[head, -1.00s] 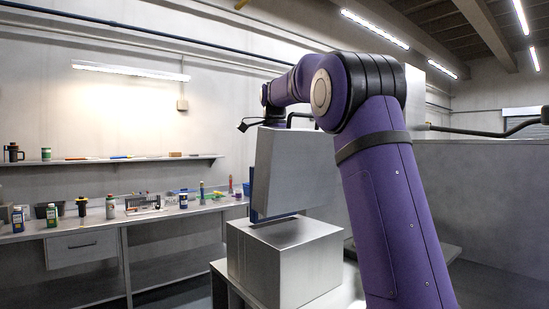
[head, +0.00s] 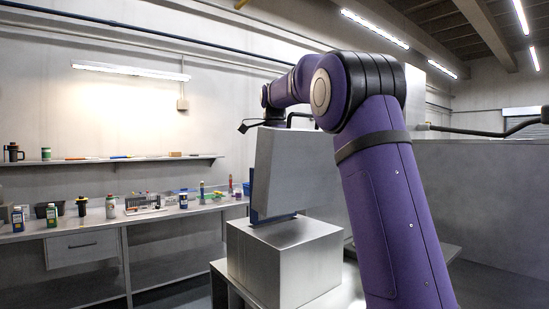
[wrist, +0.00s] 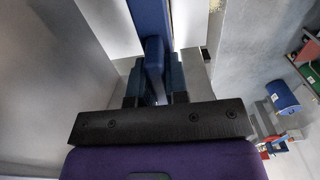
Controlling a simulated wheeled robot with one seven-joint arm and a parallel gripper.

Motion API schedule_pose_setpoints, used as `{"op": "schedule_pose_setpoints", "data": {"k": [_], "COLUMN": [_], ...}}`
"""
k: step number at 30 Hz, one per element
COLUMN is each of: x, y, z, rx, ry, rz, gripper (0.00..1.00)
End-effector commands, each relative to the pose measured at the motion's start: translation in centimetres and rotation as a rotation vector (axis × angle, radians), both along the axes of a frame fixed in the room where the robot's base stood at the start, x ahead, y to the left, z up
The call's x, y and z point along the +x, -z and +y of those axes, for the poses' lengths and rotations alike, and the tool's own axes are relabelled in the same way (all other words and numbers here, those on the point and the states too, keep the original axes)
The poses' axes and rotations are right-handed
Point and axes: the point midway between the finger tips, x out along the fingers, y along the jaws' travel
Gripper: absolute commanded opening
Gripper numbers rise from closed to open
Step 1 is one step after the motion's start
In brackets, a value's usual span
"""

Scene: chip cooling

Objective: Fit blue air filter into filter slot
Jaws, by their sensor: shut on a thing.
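The blue air filter shows in the wrist view (wrist: 149,20) as a long blue edge with a blue tab, with my gripper (wrist: 153,84) shut on it. In the head view only a thin blue strip of the filter (head: 271,218) shows below a grey slanted panel (head: 292,175). That strip is at the filter slot in the top of a grey metal box (head: 285,262), and it covers the slot opening. I cannot tell how far the filter's lower edge is inside the slot. The panel hides my gripper and most of the filter in the head view.
The box stands on a low table (head: 343,291). A workbench (head: 95,231) with bottles and small tools runs along the left wall, under a shelf (head: 100,160). A large grey partition (head: 480,210) is on the right. The wrist view shows a blue container (wrist: 281,97) at right.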

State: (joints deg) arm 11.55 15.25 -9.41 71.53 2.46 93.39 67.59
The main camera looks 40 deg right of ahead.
Motion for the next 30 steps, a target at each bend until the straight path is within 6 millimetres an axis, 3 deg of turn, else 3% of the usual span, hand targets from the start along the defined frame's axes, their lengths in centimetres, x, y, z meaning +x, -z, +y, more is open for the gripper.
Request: {"op": "schedule_pose_setpoints", "data": {"k": [30], "x": [0.0], "y": [2.4], "z": [0.1], "rx": [0.002], "ry": [-0.001], "rz": [0.006], "gripper": [0.0]}}
